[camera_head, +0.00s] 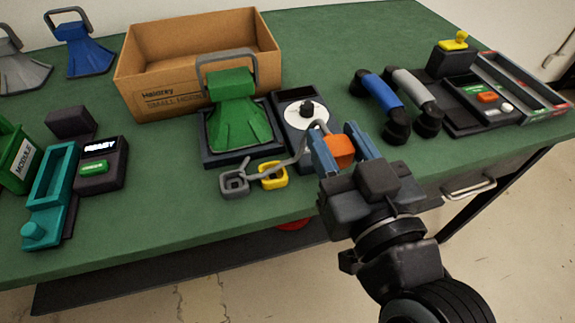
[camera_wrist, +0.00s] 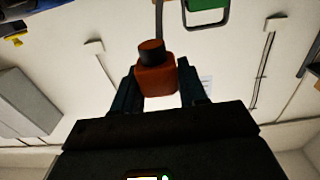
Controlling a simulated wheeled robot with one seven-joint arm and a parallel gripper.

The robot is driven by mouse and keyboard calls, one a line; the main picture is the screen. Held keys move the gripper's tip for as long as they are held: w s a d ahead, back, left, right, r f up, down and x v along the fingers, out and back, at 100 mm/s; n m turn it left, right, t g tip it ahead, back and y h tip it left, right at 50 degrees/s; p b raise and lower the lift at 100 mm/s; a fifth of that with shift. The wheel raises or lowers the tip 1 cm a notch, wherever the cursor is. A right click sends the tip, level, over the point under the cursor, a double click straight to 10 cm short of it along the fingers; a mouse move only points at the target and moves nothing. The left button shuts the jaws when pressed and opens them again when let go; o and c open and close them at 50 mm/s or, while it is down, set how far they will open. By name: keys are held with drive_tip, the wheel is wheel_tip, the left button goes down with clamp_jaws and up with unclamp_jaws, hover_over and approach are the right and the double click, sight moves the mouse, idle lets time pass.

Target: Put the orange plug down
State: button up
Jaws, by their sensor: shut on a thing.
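The orange plug (camera_head: 341,149) is between the blue fingers of my gripper (camera_head: 338,148), which is shut on it near the table's front edge. A grey cord runs from the plug toward the left. In the wrist view the orange plug (camera_wrist: 155,75) has a dark collar on top with the cord rising from it, and it sits between the fingers of my gripper (camera_wrist: 158,88). How high the plug is above the table I cannot tell.
Left of the plug lie a yellow plug (camera_head: 273,176) and a grey plug (camera_head: 234,184). Behind are a green horn (camera_head: 235,118) on a dark tray, a dark unit with a white disc (camera_head: 304,111) and a cardboard box (camera_head: 168,95). Blue (camera_head: 384,94) and grey handsets stand to the right. The front-left green tabletop (camera_head: 165,215) is clear.

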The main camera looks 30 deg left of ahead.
drive_tip(key=a+f, duration=0.2)
drive_tip(key=a, duration=0.1)
drive_tip(key=a+f, duration=0.2)
drive_tip(key=a, duration=0.2)
drive_tip(key=a+f+p, duration=0.1)
drive_tip(key=a+f, duration=0.1)
drive_tip(key=a, duration=0.2)
drive_tip(key=shift+w+f, duration=0.25)
drive_tip(key=shift+w, duration=0.1)
drive_tip(key=shift+f+b, duration=0.3)
drive_tip(key=shift+f, duration=1.75)
drive_tip(key=shift+f+b, duration=0.35)
drive_tip(key=o, duration=1.1)
drive_tip(key=shift+r, duration=0.1)
drive_tip(key=shift+r, duration=0.1)
drive_tip(key=shift+r+p, duration=0.3)
drive_tip(key=shift+p, duration=0.2)
drive_tip(key=b+v, duration=0.2)
drive_tip(key=v, duration=1)
drive_tip(key=shift+f, duration=0.15)
